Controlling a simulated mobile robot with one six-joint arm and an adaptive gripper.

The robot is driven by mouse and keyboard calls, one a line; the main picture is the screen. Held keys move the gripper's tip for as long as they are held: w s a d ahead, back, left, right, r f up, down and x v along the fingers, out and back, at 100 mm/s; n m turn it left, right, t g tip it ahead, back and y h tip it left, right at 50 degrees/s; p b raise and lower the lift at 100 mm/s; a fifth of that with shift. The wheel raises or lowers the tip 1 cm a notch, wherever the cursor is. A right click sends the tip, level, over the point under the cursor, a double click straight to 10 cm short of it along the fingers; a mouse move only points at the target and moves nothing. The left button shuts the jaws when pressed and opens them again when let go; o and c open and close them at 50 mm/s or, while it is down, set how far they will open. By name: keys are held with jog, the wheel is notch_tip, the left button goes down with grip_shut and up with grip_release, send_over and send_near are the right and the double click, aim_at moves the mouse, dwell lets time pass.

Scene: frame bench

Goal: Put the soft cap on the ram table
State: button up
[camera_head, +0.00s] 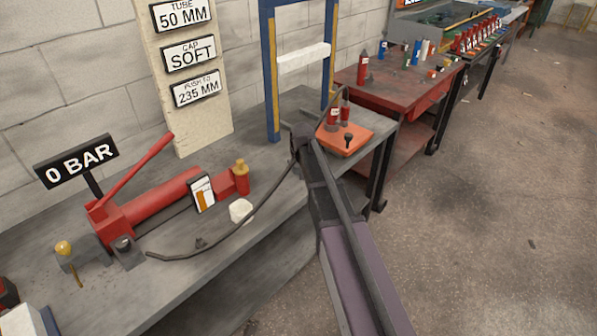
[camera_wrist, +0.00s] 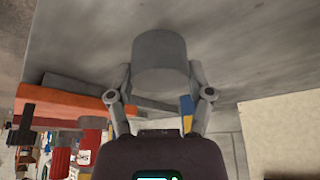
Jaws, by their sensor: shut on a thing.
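My gripper (camera_wrist: 161,84) is shut on a plain grey cylinder (camera_wrist: 160,58), seen between its two fingers in the wrist view. I take this cylinder to be the soft cap, though its material does not show. In the head view my arm reaches over the bench, and the gripper end (camera_head: 302,142) is beside the orange tray (camera_head: 365,135); the held cylinder is hidden there. A blue and yellow press frame (camera_head: 270,75) with a white crossbar (camera_head: 303,57) stands behind the gripper. I cannot tell which part is the ram table.
A red hand pump (camera_head: 165,200) with a black hose (camera_head: 250,213) lies on the grey bench (camera_head: 215,275). A red cart (camera_head: 400,85) stands beyond.

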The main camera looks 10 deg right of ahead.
jog(key=shift+f+b, duration=0.65)
jog(key=shift+f, duration=0.3)
jog(key=shift+f, duration=0.15)
jog(key=o, duration=1.2)
jog(key=p+v, duration=1.1)
jog(key=v, duration=0.1)
jog(key=shift+s, duration=0.1)
jog(key=s+g, duration=0.1)
jog(key=s, duration=0.7)
jog(key=s+g, duration=0.2)
jog(key=s, duration=0.6)
jog(key=s+f+g, duration=0.1)
jog(key=s, duration=0.7)
jog(key=shift+s+a+g, duration=0.1)
jog(key=shift+s+g, duration=0.2)
jog(key=shift+s, duration=0.05)
